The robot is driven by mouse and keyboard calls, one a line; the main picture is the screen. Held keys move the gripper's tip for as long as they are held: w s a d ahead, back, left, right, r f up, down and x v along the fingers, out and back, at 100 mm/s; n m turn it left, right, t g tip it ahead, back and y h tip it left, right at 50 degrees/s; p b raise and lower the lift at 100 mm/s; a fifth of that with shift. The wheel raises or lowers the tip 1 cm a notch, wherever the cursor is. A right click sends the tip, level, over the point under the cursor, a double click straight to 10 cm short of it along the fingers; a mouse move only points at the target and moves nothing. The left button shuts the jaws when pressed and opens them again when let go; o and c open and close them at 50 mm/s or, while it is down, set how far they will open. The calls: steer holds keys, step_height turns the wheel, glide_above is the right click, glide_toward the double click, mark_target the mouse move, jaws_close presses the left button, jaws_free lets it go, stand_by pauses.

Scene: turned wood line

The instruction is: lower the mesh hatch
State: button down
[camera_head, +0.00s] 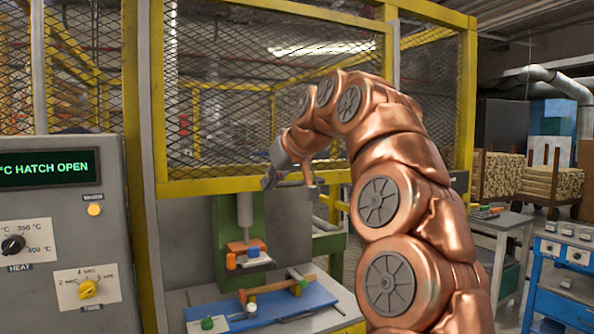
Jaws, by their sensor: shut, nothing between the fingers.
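The mesh hatch (222,110) is a yellow-framed panel of dark wire mesh. It stands raised, its yellow lower bar (212,187) above an opening to the machine. The display (47,168) on the left reads "°C HATCH OPEN". My gripper (290,180) is shut and empty. It appears in front of the lower bar, towards the hatch's middle, pointing down. I cannot tell whether it touches the bar. My copper arm hides the right part of the hatch and of the opening.
A grey control panel (70,230) with knobs is at the left.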

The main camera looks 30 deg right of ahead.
steer(key=d+r+m+t+h+p, duration=0.1)
steer(key=d+r+m+t+h, duration=0.15)
steer(key=d+r, duration=0.7)
steer(key=p, duration=0.2)
glide_above(295, 182)
steer(key=shift+n, duration=0.35)
step_height(295, 182, down, 6)
steer(key=shift+r, duration=0.1)
steer(key=shift+s+f, duration=0.2)
steer(key=shift+f, duration=0.75)
steer(key=shift+s+f, duration=0.2)
steer(key=shift+f, duration=0.7)
steer(key=shift+f, duration=0.1)
